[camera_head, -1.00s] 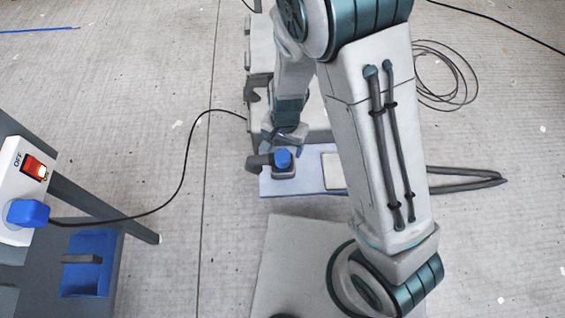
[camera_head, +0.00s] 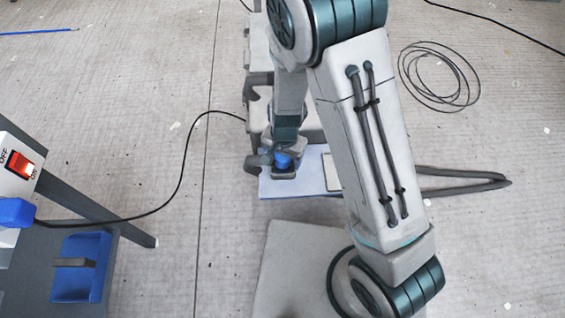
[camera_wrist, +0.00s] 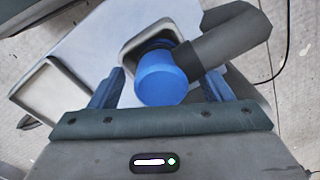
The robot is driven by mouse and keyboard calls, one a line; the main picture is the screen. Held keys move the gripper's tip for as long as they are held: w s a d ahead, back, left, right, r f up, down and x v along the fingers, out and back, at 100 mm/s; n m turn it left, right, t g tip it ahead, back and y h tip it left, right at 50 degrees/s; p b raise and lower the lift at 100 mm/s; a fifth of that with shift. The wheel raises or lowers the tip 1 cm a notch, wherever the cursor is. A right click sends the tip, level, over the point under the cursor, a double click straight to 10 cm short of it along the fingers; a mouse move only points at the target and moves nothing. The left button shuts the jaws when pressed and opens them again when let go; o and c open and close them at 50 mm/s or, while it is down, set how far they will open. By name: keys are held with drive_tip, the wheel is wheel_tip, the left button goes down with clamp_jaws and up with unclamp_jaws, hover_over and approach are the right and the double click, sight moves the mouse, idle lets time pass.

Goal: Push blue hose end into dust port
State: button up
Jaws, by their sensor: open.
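The blue hose end (camera_wrist: 162,78) is a short blue cylinder, seen from above in the wrist view. It also shows in the head view (camera_head: 283,161). A thick dark grey bent pipe (camera_wrist: 228,44) runs from beside it to the upper right. A pale square-rimmed socket (camera_wrist: 128,52) lies under and behind the blue end. I cannot tell which part is the dust port, or how deep the blue end sits. My gripper (camera_wrist: 160,88) is open, with one blue finger on each side of the blue end; contact is not clear. It also shows in the head view (camera_head: 284,152).
A pale blue board (camera_head: 305,185) lies under the fitting, with a white rectangular tray (camera_head: 332,172) to its right. A dark stand with a red switch (camera_head: 22,165), blue plug (camera_head: 15,212) and blue bin (camera_head: 80,285) is at left. A black cable (camera_head: 178,185) crosses the floor.

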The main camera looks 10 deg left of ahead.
drive_tip(key=shift+r, duration=0.1)
drive_tip(key=c, duration=1)
drive_tip(key=shift+r+p, duration=0.4)
drive_tip(key=shift+r, duration=0.2)
drive_tip(key=r+p, duration=0.1)
drive_tip(key=r, duration=0.2)
drive_tip(key=shift+d+r+p, duration=0.35)
drive_tip(key=shift+p, duration=0.05)
drive_tip(key=d+r+p, duration=0.2)
drive_tip(key=d+r, duration=0.4)
drive_tip(key=d, duration=0.5)
drive_tip(key=shift+w, duration=0.15)
drive_tip(key=shift+r, duration=0.15)
